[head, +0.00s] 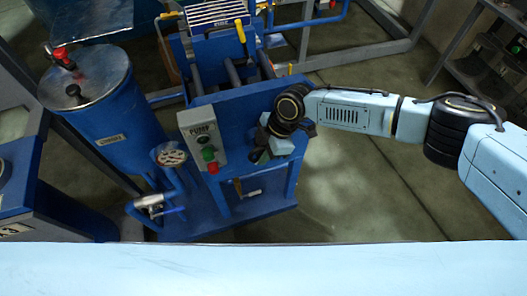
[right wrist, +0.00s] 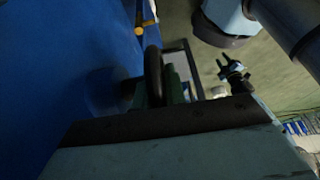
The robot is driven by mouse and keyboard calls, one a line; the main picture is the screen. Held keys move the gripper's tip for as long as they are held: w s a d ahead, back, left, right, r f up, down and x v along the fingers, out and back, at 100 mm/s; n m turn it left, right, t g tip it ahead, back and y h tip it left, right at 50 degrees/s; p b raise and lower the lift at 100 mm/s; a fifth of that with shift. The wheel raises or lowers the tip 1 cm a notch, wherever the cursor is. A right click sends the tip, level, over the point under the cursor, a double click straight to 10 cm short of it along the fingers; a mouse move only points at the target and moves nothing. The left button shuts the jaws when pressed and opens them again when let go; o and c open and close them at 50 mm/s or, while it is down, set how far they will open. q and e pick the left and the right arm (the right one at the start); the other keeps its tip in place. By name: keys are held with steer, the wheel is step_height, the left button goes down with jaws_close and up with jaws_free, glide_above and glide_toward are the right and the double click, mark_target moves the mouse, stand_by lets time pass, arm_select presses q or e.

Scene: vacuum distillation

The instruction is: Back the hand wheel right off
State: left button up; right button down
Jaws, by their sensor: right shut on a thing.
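My right gripper (head: 263,149) is at the front face of the blue press frame (head: 236,108), to the right of the pump box. It is shut on the hand wheel. In the right wrist view the hand wheel (right wrist: 153,74) shows as a dark, curved rim seen nearly edge-on, close to the blue panel (right wrist: 95,45). The gripper hides most of the wheel in the head view, and its threads or stem cannot be made out. My left gripper is not in view.
A grey pump box (head: 201,137) with green and red buttons is just left of my right gripper. A pressure gauge (head: 171,156) and a tall blue tank (head: 106,108) stand further left. Open floor (head: 350,190) lies to the right, below my right arm.

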steer(key=shift+r+h+p, duration=0.1)
steer(key=shift+h+p, duration=0.3)
steer(key=shift+p, duration=0.05)
steer(key=shift+a+t+h+p, duration=0.1)
steer(key=shift+t+h+p, duration=0.2)
steer(key=shift+h+p, duration=0.3)
steer(key=t+h+p, duration=0.1)
steer(key=h, duration=0.1)
steer(key=shift+h+p, duration=0.3)
steer(key=shift+h, duration=0.8)
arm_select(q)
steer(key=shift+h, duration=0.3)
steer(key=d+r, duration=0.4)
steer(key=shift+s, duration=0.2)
arm_select(e)
steer(key=shift+t, duration=0.3)
steer(key=c, duration=1.4)
jaws_free()
steer(key=shift+c, duration=0.2)
